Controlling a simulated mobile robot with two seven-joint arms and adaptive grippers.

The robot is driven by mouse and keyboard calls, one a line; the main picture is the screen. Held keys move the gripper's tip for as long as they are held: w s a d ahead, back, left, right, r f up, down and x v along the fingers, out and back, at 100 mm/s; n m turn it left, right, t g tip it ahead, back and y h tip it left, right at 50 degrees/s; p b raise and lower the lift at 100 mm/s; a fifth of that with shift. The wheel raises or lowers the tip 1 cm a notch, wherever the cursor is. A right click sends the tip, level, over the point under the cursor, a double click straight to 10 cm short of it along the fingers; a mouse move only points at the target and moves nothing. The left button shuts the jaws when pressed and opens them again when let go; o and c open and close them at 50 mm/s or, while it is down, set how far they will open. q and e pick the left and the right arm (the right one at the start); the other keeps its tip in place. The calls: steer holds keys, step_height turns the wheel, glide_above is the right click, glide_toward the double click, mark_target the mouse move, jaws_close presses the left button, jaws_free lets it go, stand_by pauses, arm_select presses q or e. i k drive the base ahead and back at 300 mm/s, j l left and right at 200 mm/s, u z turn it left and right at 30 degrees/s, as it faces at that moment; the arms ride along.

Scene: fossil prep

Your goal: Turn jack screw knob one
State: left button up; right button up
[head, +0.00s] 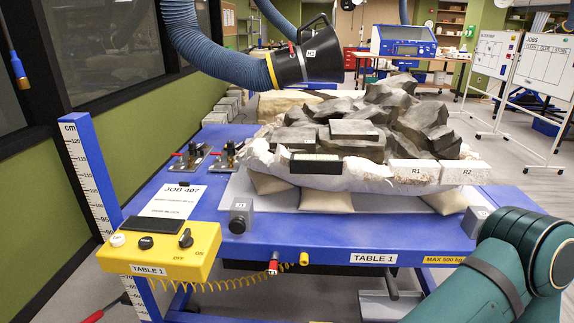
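A small grey jack block (241,207) stands at the front left of the blue table (330,238); its label appears to read J1. A dark round knob (237,226) faces out from its front, and nothing touches it. A second grey block (474,219) sits at the front right, partly hidden by my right arm. My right arm, dark green, fills the lower right corner; its gripper is not in view. My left arm and gripper are not in view.
A large dark rock in a white jacket (322,178) rests on sandbags behind the knob. A yellow control box (165,250) sticks out at the front left. A black extraction hood (308,58) hangs above. The space in front of the knob is clear.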

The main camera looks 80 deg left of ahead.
mark_target(237, 226)
steer(key=u, duration=2.55)
